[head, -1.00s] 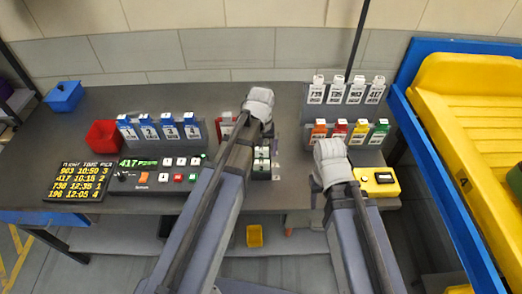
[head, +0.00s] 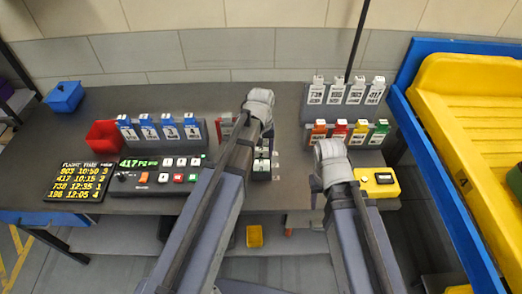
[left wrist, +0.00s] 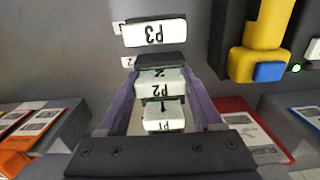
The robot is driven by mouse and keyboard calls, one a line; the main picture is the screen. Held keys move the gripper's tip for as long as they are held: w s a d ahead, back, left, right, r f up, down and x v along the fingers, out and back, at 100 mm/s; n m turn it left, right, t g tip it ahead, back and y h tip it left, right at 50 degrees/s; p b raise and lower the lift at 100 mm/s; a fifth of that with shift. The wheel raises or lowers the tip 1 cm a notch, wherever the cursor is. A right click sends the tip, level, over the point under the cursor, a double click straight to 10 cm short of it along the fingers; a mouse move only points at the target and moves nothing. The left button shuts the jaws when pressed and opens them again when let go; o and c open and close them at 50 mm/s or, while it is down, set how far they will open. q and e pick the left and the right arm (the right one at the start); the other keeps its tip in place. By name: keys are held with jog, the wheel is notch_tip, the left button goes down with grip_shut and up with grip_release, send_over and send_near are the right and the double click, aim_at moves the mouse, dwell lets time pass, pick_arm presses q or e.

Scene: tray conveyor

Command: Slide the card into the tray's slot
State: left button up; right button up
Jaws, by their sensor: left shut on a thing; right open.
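In the left wrist view, the two purple fingers of my left gripper (left wrist: 168,84) are shut on a white piece marked P2 (left wrist: 161,90). White pieces marked P3 (left wrist: 155,33) and P1 (left wrist: 163,125) stand in line on either side of it, apart from the fingers. In the head view these white pieces (head: 262,165) show partly beside my left arm, and the left fingers are hidden. My right gripper (head: 331,152) is by the colour-topped cards (head: 340,130), its fingers hidden by its own wrist. I cannot tell which slot is the tray's slot.
Blue-topped cards (head: 158,128) stand in a rack at left, with a button panel (head: 160,176) in front. White-topped cards (head: 347,92) stand at the back right. A red bin (head: 104,136), a blue bin (head: 64,96) and a yellow device (head: 377,182) are on the table.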

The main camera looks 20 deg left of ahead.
pick_arm(q)
jog(key=shift+r, duration=0.2)
jog(key=shift+r+p, duration=2.25)
jog(key=shift+p, duration=0.15)
jog(key=shift+r, duration=0.2)
notch_tip(320, 180, up, 4)
jog(key=p, duration=0.4)
jog(key=shift+f, duration=0.1)
jog(key=shift+d, duration=0.1)
